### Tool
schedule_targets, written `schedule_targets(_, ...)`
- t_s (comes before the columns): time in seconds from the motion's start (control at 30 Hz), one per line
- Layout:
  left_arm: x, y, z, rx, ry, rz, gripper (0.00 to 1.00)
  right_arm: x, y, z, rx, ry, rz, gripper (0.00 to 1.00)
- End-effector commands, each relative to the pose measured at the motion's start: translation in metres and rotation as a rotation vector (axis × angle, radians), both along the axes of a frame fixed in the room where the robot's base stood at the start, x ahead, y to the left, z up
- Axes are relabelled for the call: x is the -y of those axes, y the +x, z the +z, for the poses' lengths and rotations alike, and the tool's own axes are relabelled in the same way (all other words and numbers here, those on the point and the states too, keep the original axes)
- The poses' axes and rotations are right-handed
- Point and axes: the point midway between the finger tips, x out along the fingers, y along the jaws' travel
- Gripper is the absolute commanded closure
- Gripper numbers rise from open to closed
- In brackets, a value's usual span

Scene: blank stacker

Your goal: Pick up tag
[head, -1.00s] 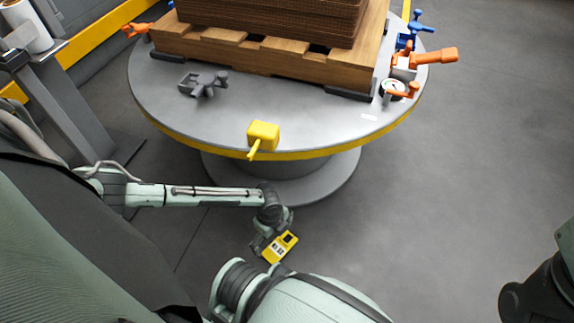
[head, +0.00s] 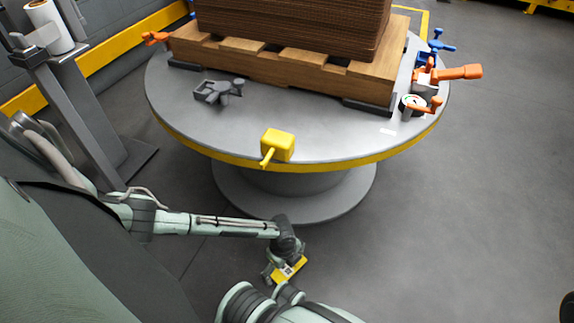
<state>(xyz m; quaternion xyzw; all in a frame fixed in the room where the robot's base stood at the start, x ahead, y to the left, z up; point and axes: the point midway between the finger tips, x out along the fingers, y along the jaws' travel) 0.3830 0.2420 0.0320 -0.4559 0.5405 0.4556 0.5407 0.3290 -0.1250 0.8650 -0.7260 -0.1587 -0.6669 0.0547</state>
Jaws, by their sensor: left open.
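A small yellow tag-like piece (head: 290,269) with dark and white markings shows low in the middle of the head view, below the round table's front edge. My left gripper (head: 284,270) is open and points down at it. The gripper partly covers the yellow piece. I cannot tell whether the fingers touch it or what it rests on. A small white label (head: 388,131) lies on the right side of the round table's top. My right gripper is not in view.
The round grey table (head: 330,135) has a yellow rim and carries a wooden pallet (head: 290,65) with stacked brown cardboard (head: 290,25). A yellow box with a handle (head: 277,145) sits at its front edge. Orange and blue clamps (head: 447,74) stand at right.

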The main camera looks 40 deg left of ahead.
Motion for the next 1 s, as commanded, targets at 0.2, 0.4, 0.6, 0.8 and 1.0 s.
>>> schedule_targets(0.2,-0.0001,-0.0003,-0.0029,-0.001,0.000,0.000,0.03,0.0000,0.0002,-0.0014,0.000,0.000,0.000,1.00)
schedule_targets(0.4,0.0000,-0.0002,-0.0051,-0.001,0.000,0.000,0.03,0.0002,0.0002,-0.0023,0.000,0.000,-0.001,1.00)
schedule_targets(0.6,0.0000,-0.0001,-0.0050,0.000,0.000,0.000,0.03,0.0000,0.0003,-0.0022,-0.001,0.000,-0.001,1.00)
schedule_targets(0.8,-0.0001,-0.0001,-0.0049,0.000,0.000,0.000,0.22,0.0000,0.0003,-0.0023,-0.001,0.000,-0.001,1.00)
schedule_targets(1.0,-0.0003,-0.0008,-0.0054,-0.001,0.000,0.000,0.47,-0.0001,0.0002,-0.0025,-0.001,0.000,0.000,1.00)
